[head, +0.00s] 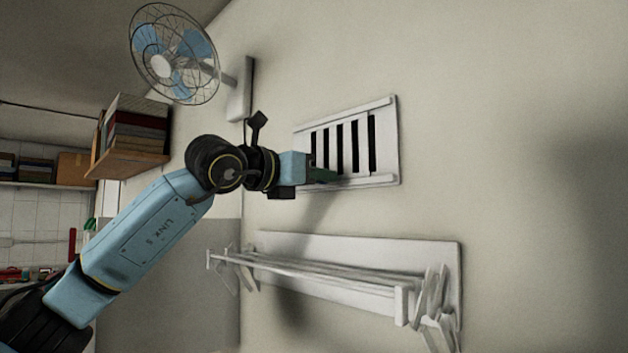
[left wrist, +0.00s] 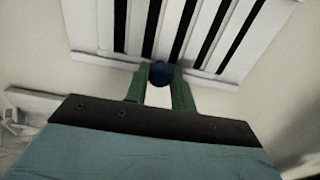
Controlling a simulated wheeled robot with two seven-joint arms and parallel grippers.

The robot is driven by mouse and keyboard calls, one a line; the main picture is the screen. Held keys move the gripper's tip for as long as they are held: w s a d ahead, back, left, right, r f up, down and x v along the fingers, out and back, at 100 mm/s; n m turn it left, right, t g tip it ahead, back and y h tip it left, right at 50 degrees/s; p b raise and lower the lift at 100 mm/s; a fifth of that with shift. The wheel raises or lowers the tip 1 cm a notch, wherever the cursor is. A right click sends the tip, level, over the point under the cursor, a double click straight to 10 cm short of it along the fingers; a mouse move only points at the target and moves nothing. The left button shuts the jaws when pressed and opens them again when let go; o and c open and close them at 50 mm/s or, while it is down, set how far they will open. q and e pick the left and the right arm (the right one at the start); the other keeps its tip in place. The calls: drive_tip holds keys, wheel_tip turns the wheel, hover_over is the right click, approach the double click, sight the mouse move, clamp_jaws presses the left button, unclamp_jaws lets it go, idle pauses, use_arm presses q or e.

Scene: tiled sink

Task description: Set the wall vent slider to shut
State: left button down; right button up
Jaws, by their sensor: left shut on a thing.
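The wall vent (head: 388,140) is a white slatted panel on the wall, with dark open gaps showing between its slats. It also fills the top of the left wrist view (left wrist: 205,40). My left gripper (head: 325,176) is at the vent's lower left part in the head view. In the left wrist view its two green fingers (left wrist: 160,82) are shut on a small dark blue knob (left wrist: 160,73) at the vent's lower edge. Part of the vent's left side is hidden behind the gripper in the head view. My right gripper is not in view.
A white wall drying rack (head: 350,265) sticks out below the vent. A wall fan (head: 175,55) and a shelf with books (head: 130,140) are at the upper left. The wall right of the vent is bare.

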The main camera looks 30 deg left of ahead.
use_arm(q)
drive_tip(key=shift+s+d+f+b, duration=0.15)
drive_tip(key=shift+d+b, duration=0.1)
drive_tip(key=shift+d, duration=0.2)
drive_tip(key=shift+s+d+b, duration=0.15)
drive_tip(key=shift+d+b, duration=0.1)
drive_tip(key=shift+d, duration=0.15)
drive_tip(key=c, duration=1.5)
unclamp_jaws()
drive_tip(key=o, duration=0.3)
drive_tip(key=shift+d, duration=0.1)
drive_tip(key=shift+s+a, duration=0.1)
drive_tip(key=shift+a, duration=0.1)
drive_tip(key=b+v, duration=0.3)
drive_tip(key=v, duration=1)
drive_tip(key=shift+s, duration=0.1)
